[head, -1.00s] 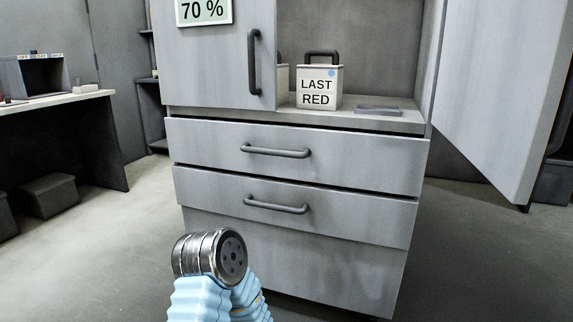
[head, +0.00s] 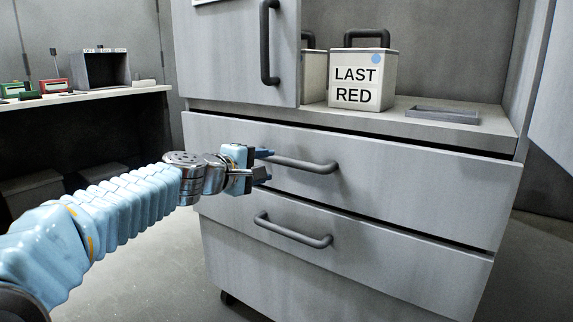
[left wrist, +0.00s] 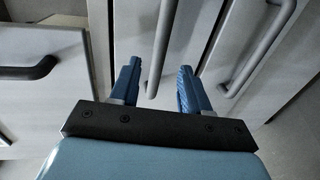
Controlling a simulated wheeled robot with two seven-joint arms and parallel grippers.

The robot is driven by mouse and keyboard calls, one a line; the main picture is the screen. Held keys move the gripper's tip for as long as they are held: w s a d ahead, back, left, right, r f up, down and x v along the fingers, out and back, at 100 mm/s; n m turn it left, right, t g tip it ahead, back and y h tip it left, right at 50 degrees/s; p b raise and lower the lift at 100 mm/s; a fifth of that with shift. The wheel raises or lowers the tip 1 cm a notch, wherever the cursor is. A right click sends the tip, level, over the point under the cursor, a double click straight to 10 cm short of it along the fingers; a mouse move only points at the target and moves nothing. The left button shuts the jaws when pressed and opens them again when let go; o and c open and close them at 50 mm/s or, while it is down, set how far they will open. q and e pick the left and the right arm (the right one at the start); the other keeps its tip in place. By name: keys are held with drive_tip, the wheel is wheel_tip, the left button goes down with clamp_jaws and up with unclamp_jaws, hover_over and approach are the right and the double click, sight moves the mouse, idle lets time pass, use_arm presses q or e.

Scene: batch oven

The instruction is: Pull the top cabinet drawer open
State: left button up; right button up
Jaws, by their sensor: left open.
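The top drawer (head: 410,185) is a wide grey front under the cabinet's open shelf and looks closed. Its dark bar handle (head: 310,165) runs across the front. My left gripper (head: 266,164) is open at the left end of this handle, with its blue fingers pointing at the drawer. In the left wrist view the top handle (left wrist: 163,40) appears between the two open fingertips (left wrist: 158,72). I cannot tell whether the fingers touch it. My right gripper is out of view.
The lower drawer has its own bar handle (head: 293,231), just below. A cabinet door with a vertical handle (head: 270,42) stands above. A box marked LAST RED (head: 362,92) and a flat grey tray (head: 443,115) sit on the shelf. A side table (head: 150,92) stands left.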

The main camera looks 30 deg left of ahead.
sight(284, 163)
use_arm(q)
drive_tip(key=p+x, duration=0.1)
drive_tip(key=x, duration=0.8)
drive_tip(key=shift+w+f, duration=0.15)
drive_tip(key=shift+w, duration=0.25)
clamp_jaws()
